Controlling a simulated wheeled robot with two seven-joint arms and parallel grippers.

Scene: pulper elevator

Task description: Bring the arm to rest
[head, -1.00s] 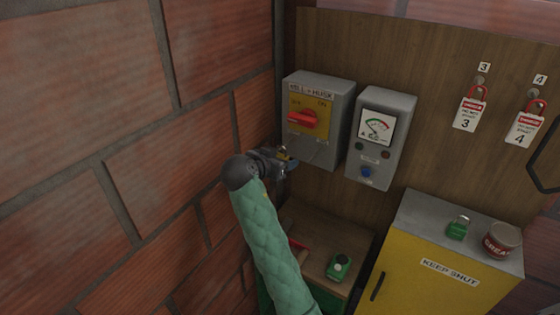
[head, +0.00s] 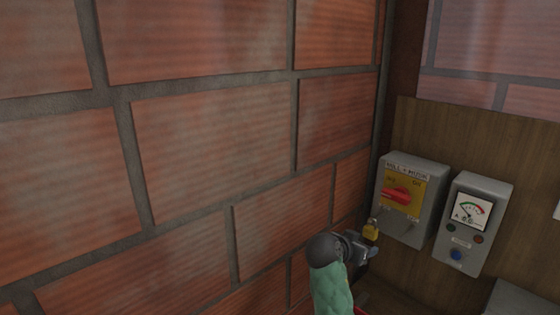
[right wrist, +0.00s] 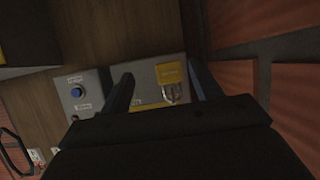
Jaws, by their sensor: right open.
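My right gripper (head: 362,246) is at the end of the green-sleeved arm, in front of the lower left of the grey switch box (head: 431,206). Its fingers (right wrist: 163,90) are spread apart in the right wrist view. A yellow padlock (head: 371,230) shows just above the fingertips. In the right wrist view the padlock (right wrist: 172,75) appears between the fingers, with its shackle toward the box; I cannot tell whether it touches them. The box has a red rotary handle (head: 397,195) on a yellow plate, lying nearly level. My left gripper is not in view.
A grey meter box (head: 472,222) with a dial and blue button (head: 456,256) hangs to the right on the wooden panel (head: 480,130). A brick wall (head: 210,150) stands close on the left. A grey cabinet top (head: 520,300) shows at the lower right.

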